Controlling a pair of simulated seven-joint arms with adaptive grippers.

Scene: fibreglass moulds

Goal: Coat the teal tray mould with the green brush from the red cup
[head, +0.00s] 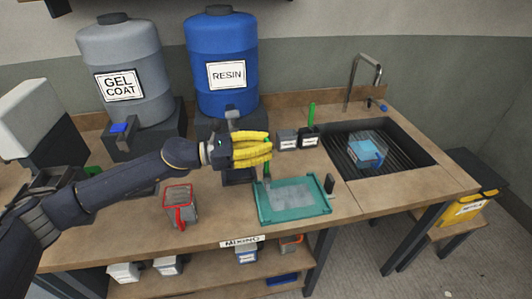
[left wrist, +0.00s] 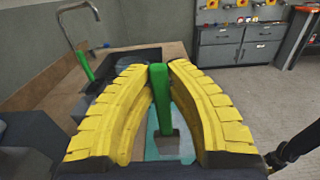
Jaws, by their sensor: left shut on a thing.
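My left gripper (head: 268,152), with yellow ribbed fingers, is shut on the green brush (head: 267,172) and holds it pointing down. The brush handle also shows between the fingers in the left wrist view (left wrist: 160,95), with its grey head below. The brush head is over the left part of the teal tray mould (head: 325,207); I cannot tell whether it touches. The tray floor has a greyish, uneven patch. The red cup (head: 180,203), a clear grey vessel with red rim and handle, stands on the bench left of the tray. My right gripper is not in view.
A gel coat drum (head: 122,65) and a blue resin drum (head: 222,60) stand at the back. Dark labelled holders (head: 308,138), one with another green-handled tool, stand behind the tray.

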